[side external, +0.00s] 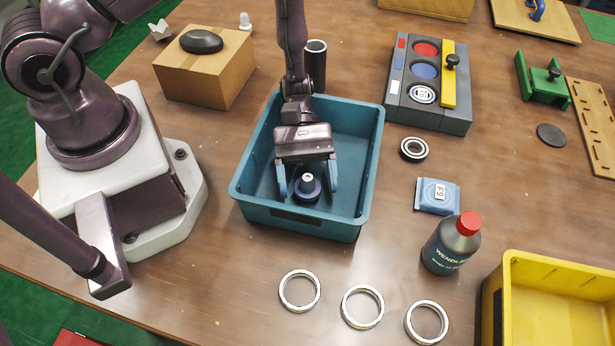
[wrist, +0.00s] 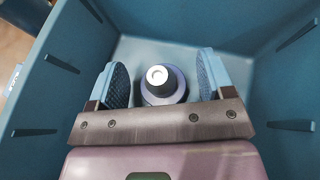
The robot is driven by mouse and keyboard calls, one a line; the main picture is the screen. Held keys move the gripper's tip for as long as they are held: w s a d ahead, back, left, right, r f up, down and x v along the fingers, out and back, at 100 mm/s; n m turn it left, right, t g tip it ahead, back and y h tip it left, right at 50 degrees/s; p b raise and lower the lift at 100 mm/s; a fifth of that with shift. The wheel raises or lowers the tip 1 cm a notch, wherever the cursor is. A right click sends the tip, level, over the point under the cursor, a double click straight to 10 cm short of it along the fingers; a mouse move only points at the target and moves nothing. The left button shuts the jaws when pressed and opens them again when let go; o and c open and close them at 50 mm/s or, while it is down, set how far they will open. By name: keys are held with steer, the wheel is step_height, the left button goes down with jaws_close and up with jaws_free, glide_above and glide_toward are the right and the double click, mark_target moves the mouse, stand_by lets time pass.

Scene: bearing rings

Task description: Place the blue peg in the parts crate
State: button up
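The blue peg (side external: 308,186) stands upright inside the teal parts crate (side external: 254,198), near its front wall. It has a dark blue base and a grey top with a pale tip. My gripper (side external: 308,188) reaches down into the crate with one finger on each side of the peg. In the wrist view the peg (wrist: 162,86) sits between the two blue finger pads of the gripper (wrist: 162,84), with a visible gap on both sides. The fingers are open and do not hold it. The crate's floor and walls (wrist: 245,30) surround it in the wrist view.
A black cylinder (side external: 316,66) stands behind the crate, and a cardboard box (side external: 205,78) is at back left. Several silver rings (side external: 299,290) lie in front. A yellow bin (side external: 555,262) is front right.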

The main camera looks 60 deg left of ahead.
steer(key=v, duration=0.3)
steer(key=shift+w+r, duration=0.1)
step_height(320, 180, up, 6)
step_height(320, 180, up, 25)
steer(key=m+t+y, duration=1.1)
steer(key=m+y, duration=0.1)
steer(key=m, duration=0.1)
glide_above(307, 174)
steer(key=s+a, duration=0.3)
steer(key=a, duration=0.4)
steer(key=s+a, duration=0.4)
steer(key=a, duration=0.3)
steer(key=shift+d+r, duration=0.1)
steer(key=shift+d, duration=0.05)
